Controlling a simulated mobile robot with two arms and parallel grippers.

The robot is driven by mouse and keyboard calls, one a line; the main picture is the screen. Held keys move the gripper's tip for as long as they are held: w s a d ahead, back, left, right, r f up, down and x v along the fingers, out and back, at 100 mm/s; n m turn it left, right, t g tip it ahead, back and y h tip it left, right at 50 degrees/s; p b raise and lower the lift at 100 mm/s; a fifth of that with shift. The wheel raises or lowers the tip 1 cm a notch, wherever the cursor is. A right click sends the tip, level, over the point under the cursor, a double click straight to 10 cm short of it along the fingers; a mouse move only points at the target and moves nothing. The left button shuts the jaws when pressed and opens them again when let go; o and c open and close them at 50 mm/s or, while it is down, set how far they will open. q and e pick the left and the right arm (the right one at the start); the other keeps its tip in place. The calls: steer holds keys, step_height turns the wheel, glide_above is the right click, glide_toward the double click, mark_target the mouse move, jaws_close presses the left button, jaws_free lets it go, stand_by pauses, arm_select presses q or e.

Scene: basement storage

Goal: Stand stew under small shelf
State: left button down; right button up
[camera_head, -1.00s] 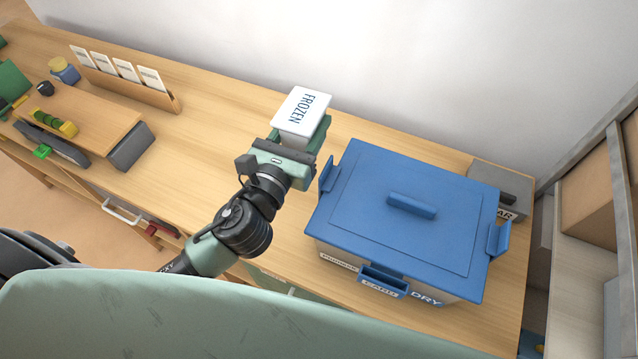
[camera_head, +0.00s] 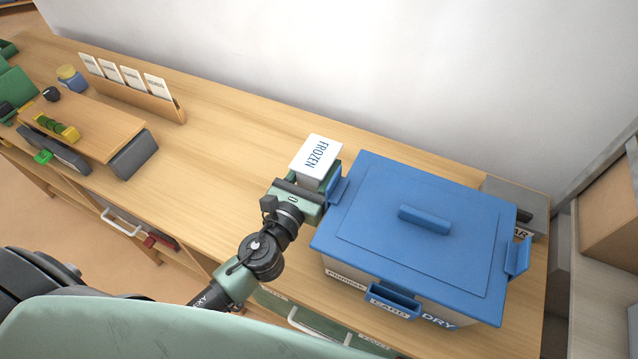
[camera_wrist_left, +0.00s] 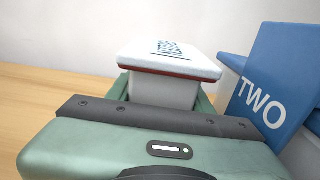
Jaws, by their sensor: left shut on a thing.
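The stew is probably the grey tub (camera_wrist_left: 165,92) with a white lid marked FROZEN (camera_head: 317,157); no word "stew" can be read. My left gripper (camera_head: 312,181) is shut on this tub, its green fingers on either side. The tub looks upright, lid up; I cannot tell whether its base touches the bench. The small shelf is probably the low wooden board (camera_head: 98,118) on dark grey supports (camera_head: 134,155), at the left of the bench. The space under it is mostly hidden from above. My right gripper is not in view.
A large blue-lidded bin (camera_head: 385,245) stands close to the right of my left gripper; its side handle also shows in the wrist view (camera_wrist_left: 265,90). A wooden card rack (camera_head: 140,95) stands by the wall. Small items lie on the board. The bench between board and gripper is clear.

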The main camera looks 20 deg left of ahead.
arm_select(q)
steer(key=shift+f+b, duration=1.4)
steer(key=shift+f, duration=0.75)
steer(key=shift+f, duration=0.15)
steer(key=c, duration=0.6)
jaws_free()
